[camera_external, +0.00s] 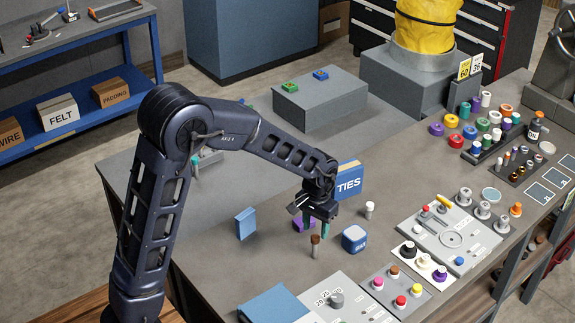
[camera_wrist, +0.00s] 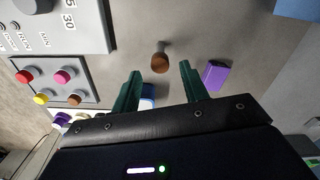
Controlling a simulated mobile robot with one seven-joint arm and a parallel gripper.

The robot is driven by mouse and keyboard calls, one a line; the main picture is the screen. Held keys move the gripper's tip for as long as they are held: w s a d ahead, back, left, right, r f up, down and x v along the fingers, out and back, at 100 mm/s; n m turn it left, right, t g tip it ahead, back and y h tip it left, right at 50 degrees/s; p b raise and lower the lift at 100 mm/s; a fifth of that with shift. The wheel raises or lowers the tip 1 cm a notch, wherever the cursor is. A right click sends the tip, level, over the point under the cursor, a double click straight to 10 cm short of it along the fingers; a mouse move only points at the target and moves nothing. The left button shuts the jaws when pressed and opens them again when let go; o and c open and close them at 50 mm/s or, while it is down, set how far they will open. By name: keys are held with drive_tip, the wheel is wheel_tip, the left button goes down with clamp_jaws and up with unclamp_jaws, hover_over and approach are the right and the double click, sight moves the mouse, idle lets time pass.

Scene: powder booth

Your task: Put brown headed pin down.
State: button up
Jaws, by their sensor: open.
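The brown headed pin (camera_external: 315,246) stands upright on the grey tabletop, with a brown head on a paler shaft. In the wrist view its brown head (camera_wrist: 160,63) shows just beyond the fingertips, roughly centred between them. My gripper (camera_external: 316,230) points down close to the pin. Its two teal fingers (camera_wrist: 160,74) are apart, with nothing held between them. I cannot tell for certain whether a finger touches the pin.
A purple block (camera_external: 299,224) lies just behind the fingers and a blue-white cube (camera_external: 355,238) sits to their right. A blue block (camera_external: 245,223) stands left. The blue TIES box (camera_external: 349,181) is behind. Button panels (camera_external: 397,291) lie toward the front right.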

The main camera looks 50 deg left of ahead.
wheel_tip(320, 180, up, 6)
drive_tip(key=s+d+r+m+t, duration=0.2)
drive_tip(key=s+r, duration=1)
drive_tip(key=s, duration=0.5)
drive_tip(key=s+d+r+m+t, duration=0.1)
drive_tip(key=s+t, duration=0.1)
drive_tip(key=s, duration=1.5)
drive_tip(key=shift+r+t, duration=0.2)
drive_tip(key=shift+t, duration=0.1)
